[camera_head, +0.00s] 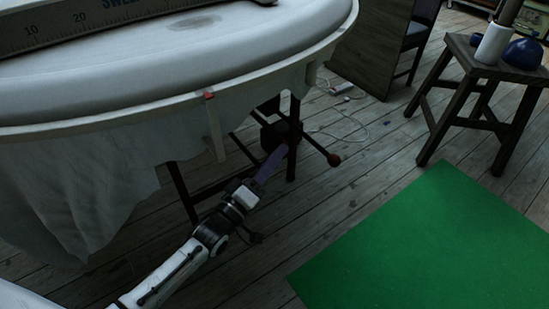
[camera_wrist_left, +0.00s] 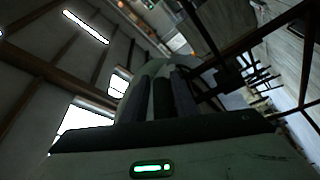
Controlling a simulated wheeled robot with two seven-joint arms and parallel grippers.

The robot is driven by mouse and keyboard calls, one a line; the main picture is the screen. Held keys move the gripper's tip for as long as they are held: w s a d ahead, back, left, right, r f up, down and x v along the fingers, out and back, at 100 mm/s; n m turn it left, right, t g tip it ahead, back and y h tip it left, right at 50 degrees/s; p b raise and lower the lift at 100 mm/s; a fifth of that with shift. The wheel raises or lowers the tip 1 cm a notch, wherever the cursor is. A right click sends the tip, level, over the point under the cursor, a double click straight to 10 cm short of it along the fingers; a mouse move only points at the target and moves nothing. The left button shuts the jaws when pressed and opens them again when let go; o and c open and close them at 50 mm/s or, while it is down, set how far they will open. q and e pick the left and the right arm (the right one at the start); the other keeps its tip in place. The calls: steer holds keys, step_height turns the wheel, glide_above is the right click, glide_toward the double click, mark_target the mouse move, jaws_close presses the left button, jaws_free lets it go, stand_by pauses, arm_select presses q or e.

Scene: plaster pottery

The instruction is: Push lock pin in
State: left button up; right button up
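My left gripper (camera_head: 284,150) reaches under the rim of a large round white table (camera_head: 180,95). Its purplish fingers lie close together and look shut, with nothing visible between them. The dark fingers also show in the left wrist view (camera_wrist_left: 163,98). Their tips are at a dark mechanism (camera_head: 272,134) on the frame beneath the table. Contact at the tips cannot be told. My right gripper is out of view.
A cloth (camera_head: 75,200) hangs from the table rim at left. Dark table legs (camera_head: 294,140) stand close to my fingers. A green mat (camera_head: 430,250) lies at lower right. A wooden stool (camera_head: 480,85) stands at upper right, and a white cable (camera_head: 352,125) lies on the floor.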

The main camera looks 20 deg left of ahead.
arm_select(q)
steer(key=shift+o, duration=1)
steer(key=shift+a+r, duration=0.1)
steer(key=shift+r, duration=0.2)
steer(key=shift+f, duration=0.1)
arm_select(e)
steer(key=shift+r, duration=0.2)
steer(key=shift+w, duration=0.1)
arm_select(q)
steer(key=shift+s+f, duration=0.15)
steer(key=p+v, duration=0.1)
steer(key=v, duration=0.9)
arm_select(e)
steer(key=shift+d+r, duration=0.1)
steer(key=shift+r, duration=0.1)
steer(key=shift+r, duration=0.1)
